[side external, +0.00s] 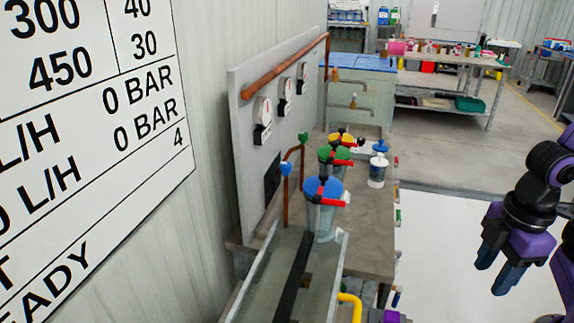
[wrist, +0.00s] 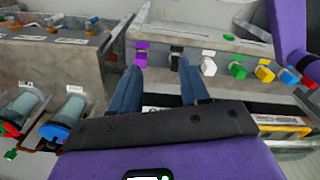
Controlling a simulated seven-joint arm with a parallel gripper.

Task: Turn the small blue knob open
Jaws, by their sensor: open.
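A small blue knob (side external: 286,169) sits on a copper pipe by the grey panel in the side view. A larger blue cap (side external: 324,187) with a red handle tops a clear cylinder to its right. In the wrist view a blue knob (wrist: 289,77) stands at the right end of a row of coloured knobs; I cannot tell whether it is the same knob as in the side view. My gripper (side external: 497,268) hangs at the far right, well apart from the pumps. In the wrist view the gripper (wrist: 162,62) is open and empty, its fingers pointing toward the purple and black knobs.
A small green knob (side external: 303,138) is behind the blue one. Green and yellow caps (side external: 338,155) with red handles stand farther back. A metal trough (side external: 320,280) lies in front. A white jar with a blue top (side external: 378,165) stands at right. The floor between bench and gripper is clear.

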